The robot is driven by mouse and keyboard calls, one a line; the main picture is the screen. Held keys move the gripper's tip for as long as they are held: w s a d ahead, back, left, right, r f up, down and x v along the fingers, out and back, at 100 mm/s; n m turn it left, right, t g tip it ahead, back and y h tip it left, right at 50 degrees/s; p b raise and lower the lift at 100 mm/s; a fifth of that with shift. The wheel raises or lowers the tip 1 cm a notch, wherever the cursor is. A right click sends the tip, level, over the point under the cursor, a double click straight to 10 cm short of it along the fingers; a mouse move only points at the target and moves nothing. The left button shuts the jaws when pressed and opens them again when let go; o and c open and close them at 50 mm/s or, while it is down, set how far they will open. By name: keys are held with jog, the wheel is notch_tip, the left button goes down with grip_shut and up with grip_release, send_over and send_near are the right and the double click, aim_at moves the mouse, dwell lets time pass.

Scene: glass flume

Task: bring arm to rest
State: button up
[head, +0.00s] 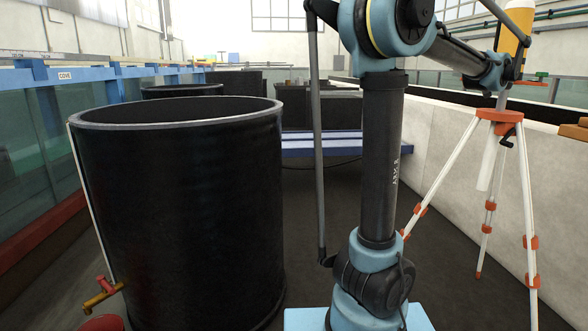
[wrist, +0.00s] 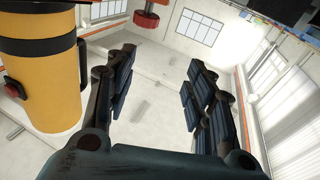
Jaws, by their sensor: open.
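My arm stands in front of the head camera. Its dark upright link rises from a light blue base, and its upper part bends over to the right, past the top edge of the picture. My gripper (wrist: 160,80) shows in the wrist view with its two dark padded fingers wide apart. Nothing is between them; pale wall and windows show beyond. A yellow cylinder with a black band (wrist: 40,65) is close to the left of the fingers. I cannot tell whether it touches them.
A large black tank (head: 180,210) stands at the left, with a tap low on its side. A white and orange tripod (head: 527,200) is at the right, near the arm's outer end, with a yellow thing (head: 514,28) above it.

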jog(key=s+a+f+m+g+h, duration=0.2)
jog(key=a+f+m+g+h, duration=0.3)
jog(key=a, duration=0.6)
jog(key=s+a+f+g+y, duration=0.1)
jog(key=s+a+f+g, duration=0.15)
jog(key=a+f, duration=0.4)
jog(key=s+a+f+g+y, duration=0.1)
jog(key=s+a+f, duration=0.3)
jog(key=f, duration=0.5)
jog(key=s+a+f+g, duration=0.1)
jog(key=s+a+f, duration=0.2)
jog(key=a+f, duration=0.3)
jog(key=s+a+f+n+g+y, duration=0.3)
jog(key=s+a+f, duration=0.7)
jog(key=f, duration=0.2)
jog(key=s+a+f+n+g+y, duration=0.4)
jog(key=s+a+f, duration=0.5)
jog(key=s+f, duration=0.2)
jog(key=shift+s+a+f+y, duration=0.3)
jog(key=shift+a+f, duration=0.1)
jog(key=shift+f, duration=0.3)
jog(key=shift+w, duration=0.1)
